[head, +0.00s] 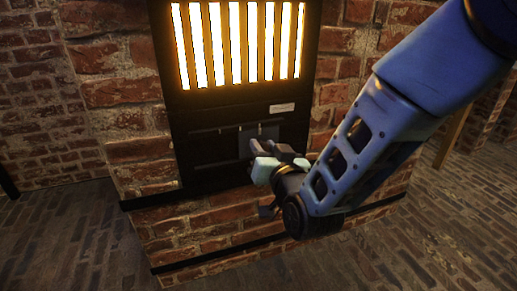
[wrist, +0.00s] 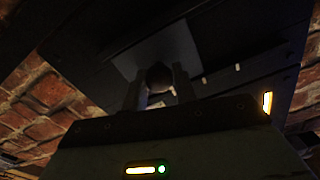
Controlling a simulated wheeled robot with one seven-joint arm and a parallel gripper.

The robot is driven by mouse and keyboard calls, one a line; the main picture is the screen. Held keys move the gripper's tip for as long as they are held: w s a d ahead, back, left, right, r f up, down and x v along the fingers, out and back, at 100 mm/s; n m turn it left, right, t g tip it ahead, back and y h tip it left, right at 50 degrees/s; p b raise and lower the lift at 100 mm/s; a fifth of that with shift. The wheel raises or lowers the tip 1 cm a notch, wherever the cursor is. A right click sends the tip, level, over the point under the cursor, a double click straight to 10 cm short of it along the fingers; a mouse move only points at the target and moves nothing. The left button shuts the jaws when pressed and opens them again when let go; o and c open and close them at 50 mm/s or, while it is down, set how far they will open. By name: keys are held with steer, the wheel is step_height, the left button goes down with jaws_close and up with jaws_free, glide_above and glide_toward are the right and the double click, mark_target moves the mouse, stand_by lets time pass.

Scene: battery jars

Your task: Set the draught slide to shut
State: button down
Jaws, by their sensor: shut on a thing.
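The draught slide is a grey plate (head: 246,138) on the dark lower panel of the brick stove, below the glowing slots. It also shows as a lighter grey plate (wrist: 183,43) in the wrist view. My gripper (head: 258,149) is in front of the plate, toward the right part of the panel. In the wrist view, my gripper (wrist: 159,88) has its fingers on either side of a round dark knob (wrist: 159,75) on the plate, and it is shut on that knob. In the head view the knob is hidden behind the fingers. I cannot read which position means shut.
A small pale label (head: 282,107) is above the slide at the right. Bright vertical slots (head: 240,45) glow above the panel. Small pale marks (wrist: 237,67) show beside the slide. Brick walls (head: 130,120) surround the panel, and a brick floor (head: 60,240) lies clear at the left.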

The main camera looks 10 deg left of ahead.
steer(key=c, duration=1.1)
jaws_free()
steer(key=shift+w+d, duration=0.2)
steer(key=shift+d, duration=0.1)
steer(key=shift+s, duration=0.1)
steer(key=shift+s+d+p, duration=0.15)
steer(key=shift+s+p, duration=0.15)
steer(key=shift+s, duration=0.15)
steer(key=p+v, duration=0.9)
steer(key=v, duration=0.7)
steer(key=shift+s, duration=0.2)
steer(key=shift+d, duration=0.1)
steer(key=shift+w, duration=0.1)
